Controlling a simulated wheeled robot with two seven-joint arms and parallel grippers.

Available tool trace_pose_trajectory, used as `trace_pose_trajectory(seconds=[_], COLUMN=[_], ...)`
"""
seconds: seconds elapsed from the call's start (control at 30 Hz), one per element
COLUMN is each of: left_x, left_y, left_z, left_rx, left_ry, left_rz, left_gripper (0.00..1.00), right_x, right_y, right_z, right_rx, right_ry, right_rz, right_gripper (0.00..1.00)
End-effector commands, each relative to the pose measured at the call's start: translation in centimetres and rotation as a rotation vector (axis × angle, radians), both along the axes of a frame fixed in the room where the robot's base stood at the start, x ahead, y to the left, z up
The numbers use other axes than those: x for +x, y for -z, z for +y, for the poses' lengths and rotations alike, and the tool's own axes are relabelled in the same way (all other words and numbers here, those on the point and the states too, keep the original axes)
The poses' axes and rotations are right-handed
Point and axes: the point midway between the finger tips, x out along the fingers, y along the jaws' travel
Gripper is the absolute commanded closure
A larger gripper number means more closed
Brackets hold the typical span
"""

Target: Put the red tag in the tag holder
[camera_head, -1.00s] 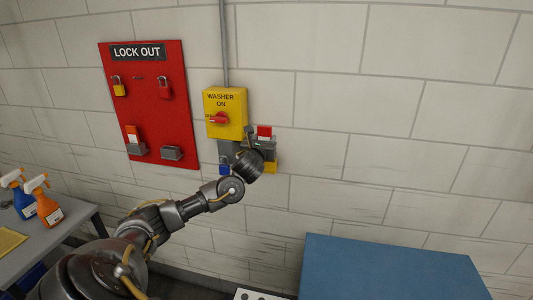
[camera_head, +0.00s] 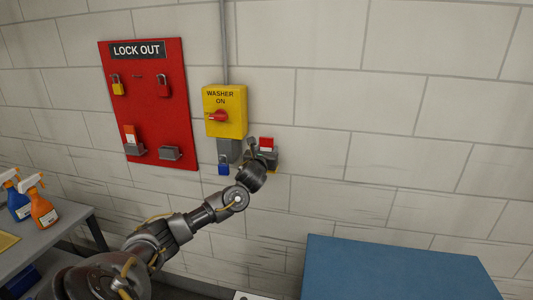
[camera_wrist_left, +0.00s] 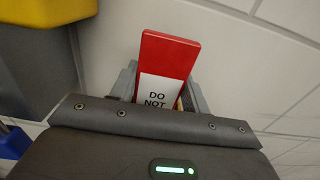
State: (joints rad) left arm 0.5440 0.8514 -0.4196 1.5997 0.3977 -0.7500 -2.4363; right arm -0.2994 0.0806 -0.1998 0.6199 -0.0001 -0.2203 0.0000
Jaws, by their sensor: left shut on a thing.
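The red tag (camera_head: 266,143) is upright in my left gripper (camera_head: 264,154), just right of the yellow washer box, in front of the wall. The left wrist view shows the red tag (camera_wrist_left: 172,52) with a white "DO NOT" label, between the grey fingers, its lower part hidden by the gripper body. On the red lock-out board, one small grey holder (camera_head: 135,150) has an orange-red and white tag (camera_head: 129,134) in it. The grey holder (camera_head: 171,153) to its right looks empty. My right gripper is not in view.
The yellow washer box (camera_head: 232,100) has a red switch (camera_head: 218,116). A blue padlock (camera_head: 223,165) hangs below it. Padlocks hang on the red board (camera_head: 143,75). Spray bottles (camera_head: 38,205) stand on a left table. A blue surface (camera_head: 395,270) is at lower right.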

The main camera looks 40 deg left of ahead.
Motion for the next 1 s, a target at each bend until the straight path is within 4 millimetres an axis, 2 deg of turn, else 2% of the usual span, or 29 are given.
trace_pose_trajectory(seconds=[0.07, 0.1, 0.27, 0.6, 0.67, 0.77, 1.0], left_x=[0.0, 0.0, 0.0, 0.0, -0.5, -1.7, -6.0], left_y=[0.3, 0.4, 0.3, -0.3, 0.1, 0.3, 0.4], left_z=[0.0, 0.0, 0.0, 0.0, -0.3, -1.0, -3.5], left_rx=[0.001, 0.0, 0.0, -0.001, 0.001, 0.003, 0.002], left_ry=[0.0, 0.0, 0.0, 0.0, 0.001, 0.002, 0.004], left_rz=[0.0, 0.001, 0.0, 0.0, 0.0, 0.001, -0.001], left_gripper=[0.75, 0.52, 0.32, 0.32, 0.32, 0.32, 0.32], right_x=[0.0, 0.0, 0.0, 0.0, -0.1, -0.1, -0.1], right_y=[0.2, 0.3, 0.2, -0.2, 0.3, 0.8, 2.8], right_z=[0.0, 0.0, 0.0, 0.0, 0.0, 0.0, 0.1], right_rx=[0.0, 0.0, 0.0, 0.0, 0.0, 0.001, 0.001], right_ry=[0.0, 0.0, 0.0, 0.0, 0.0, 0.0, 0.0], right_rz=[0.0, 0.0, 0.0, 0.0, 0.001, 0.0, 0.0], right_gripper=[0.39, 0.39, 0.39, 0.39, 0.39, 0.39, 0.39])
